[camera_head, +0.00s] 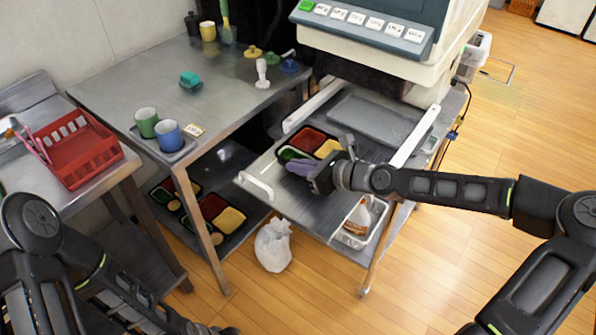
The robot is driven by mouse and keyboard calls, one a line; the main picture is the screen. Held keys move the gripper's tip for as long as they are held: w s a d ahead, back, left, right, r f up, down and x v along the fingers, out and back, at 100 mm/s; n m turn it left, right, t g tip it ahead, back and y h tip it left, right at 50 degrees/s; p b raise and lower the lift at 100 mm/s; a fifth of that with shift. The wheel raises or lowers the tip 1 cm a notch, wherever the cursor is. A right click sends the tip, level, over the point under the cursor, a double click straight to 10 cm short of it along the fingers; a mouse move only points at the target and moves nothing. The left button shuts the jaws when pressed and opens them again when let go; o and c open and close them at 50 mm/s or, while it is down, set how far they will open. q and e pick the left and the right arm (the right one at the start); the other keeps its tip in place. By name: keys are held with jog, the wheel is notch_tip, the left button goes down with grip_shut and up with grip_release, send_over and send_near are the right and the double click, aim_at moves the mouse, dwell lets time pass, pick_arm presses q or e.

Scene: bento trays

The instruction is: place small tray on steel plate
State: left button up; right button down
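A small tray (318,128) with red, yellow and green compartments lies on the pulled-out steel plate (318,208), towards its back left. A purple patch (299,167) shows at the tray's near side. My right gripper (318,180) is at the tray's near right side, over the plate, close to the purple patch. Its fingers are small and dark, and I cannot tell whether they are open or holding the tray. My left gripper (215,330) is low at the bottom edge, away from the tray, and mostly cut off.
White rails flank the plate, with a grey flat panel (372,118) behind. The machine (400,50) stands above. More compartment trays (212,207) sit on the lower shelf. A steel table (130,85) holds cups. A red basket (85,160) and a white bag (273,246) are nearby.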

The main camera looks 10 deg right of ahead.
jog(key=shift+f, duration=0.9)
jog(key=shift+f, duration=0.1)
jog(key=c, duration=1.6)
grip_release()
jog(key=shift+c, duration=0.2)
jog(key=shift+s+d+r, duration=0.3)
jog(key=shift+d, duration=0.05)
jog(key=p+v, duration=0.2)
jog(key=v, duration=0.9)
jog(key=shift+s, duration=0.1)
